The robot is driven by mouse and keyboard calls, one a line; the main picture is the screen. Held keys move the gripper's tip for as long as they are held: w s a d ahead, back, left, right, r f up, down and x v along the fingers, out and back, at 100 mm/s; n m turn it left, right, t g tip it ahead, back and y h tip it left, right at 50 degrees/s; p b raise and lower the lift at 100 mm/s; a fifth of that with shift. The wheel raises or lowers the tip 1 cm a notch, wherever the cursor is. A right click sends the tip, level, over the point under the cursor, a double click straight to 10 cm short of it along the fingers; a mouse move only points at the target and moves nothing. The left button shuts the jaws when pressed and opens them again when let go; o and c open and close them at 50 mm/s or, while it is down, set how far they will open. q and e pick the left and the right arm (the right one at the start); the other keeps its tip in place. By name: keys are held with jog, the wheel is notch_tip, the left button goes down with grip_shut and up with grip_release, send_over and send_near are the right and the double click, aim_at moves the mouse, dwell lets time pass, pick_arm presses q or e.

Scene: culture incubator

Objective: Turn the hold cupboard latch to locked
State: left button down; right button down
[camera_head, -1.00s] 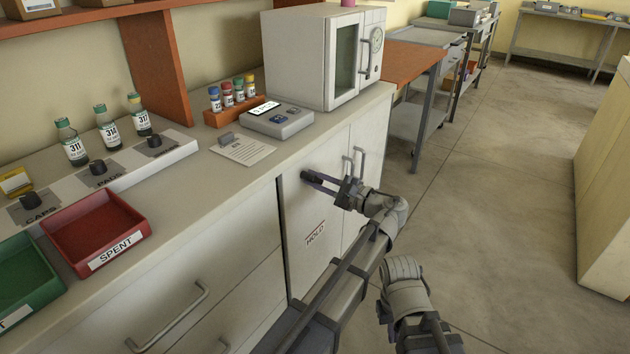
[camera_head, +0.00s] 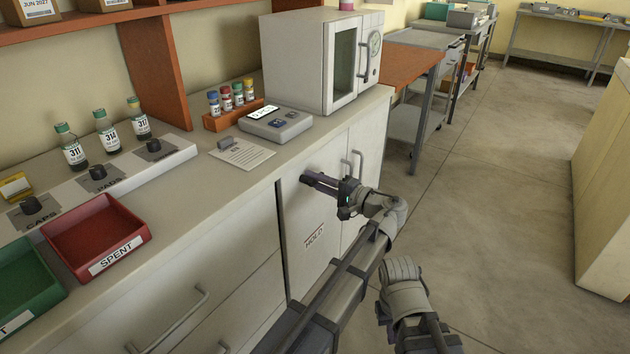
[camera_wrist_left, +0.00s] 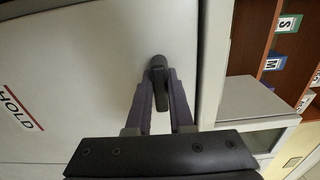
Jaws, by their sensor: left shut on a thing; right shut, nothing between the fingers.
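The hold cupboard door (camera_head: 296,235) is the pale front panel with a red-lined HOLD label (camera_head: 314,236); the label also shows in the left wrist view (camera_wrist_left: 20,108). The dark latch (camera_wrist_left: 159,82) is a small knob with a lever on the door. My left gripper (camera_head: 312,181) is at the door's upper part. In the left wrist view its two fingers (camera_wrist_left: 160,92) are closed around the latch, one on each side. The head view hides the latch behind the fingers. My right arm is at the bottom; its fingers do not show.
A white incubator (camera_head: 312,60) stands behind. Door handles (camera_head: 352,165) are just right of my left gripper. The floor at right is clear.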

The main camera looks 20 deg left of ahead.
dwell(0.4)
pick_arm(q)
jog(key=c, duration=0.8)
grip_release()
pick_arm(e)
jog(key=shift+d, duration=0.15)
